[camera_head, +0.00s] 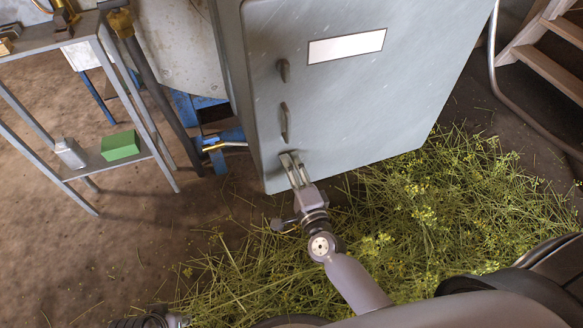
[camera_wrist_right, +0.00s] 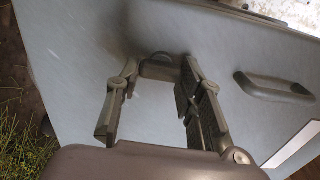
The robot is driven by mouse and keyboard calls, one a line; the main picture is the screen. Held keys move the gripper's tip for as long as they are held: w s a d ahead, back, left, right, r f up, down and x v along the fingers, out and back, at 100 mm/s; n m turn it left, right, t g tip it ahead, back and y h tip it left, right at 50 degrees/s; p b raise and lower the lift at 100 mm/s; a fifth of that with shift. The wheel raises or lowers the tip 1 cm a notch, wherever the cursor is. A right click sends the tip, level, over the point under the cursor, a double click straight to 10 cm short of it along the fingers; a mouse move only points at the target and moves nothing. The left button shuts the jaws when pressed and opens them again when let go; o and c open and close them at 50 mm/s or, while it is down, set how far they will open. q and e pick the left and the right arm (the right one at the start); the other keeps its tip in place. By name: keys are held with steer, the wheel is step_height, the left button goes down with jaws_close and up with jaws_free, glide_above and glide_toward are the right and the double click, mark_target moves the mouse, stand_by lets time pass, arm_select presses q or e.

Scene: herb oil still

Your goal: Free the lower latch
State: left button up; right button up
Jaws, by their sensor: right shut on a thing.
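The grey cabinet door (camera_head: 345,95) carries a dark upper latch (camera_head: 283,70) and a long dark handle (camera_head: 285,121), which also shows in the right wrist view (camera_wrist_right: 272,88). My right gripper (camera_head: 292,160) is at the door's lower left corner, below the handle. It is shut on the lower latch (camera_wrist_right: 158,67), which shows between and beyond the fingertips in the right wrist view. In the head view the fingers hide the latch. The door looks closed. My left gripper's fingers are not in view.
Cut herbs (camera_head: 420,215) cover the floor below and right of the door. A metal shelf (camera_head: 90,165) with a green box (camera_head: 120,145) and a grey canister (camera_head: 70,153) stands at left. Wooden steps (camera_head: 545,55) are at upper right. Bare floor lies between shelf and cabinet.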

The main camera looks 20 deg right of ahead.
steer(key=o, duration=0.8)
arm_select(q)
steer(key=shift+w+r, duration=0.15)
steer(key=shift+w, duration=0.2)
arm_select(e)
steer(key=o, duration=0.4)
steer(key=shift+c, duration=0.2)
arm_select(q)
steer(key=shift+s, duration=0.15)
arm_select(e)
steer(key=s, duration=1.2)
steer(key=shift+d, duration=0.2)
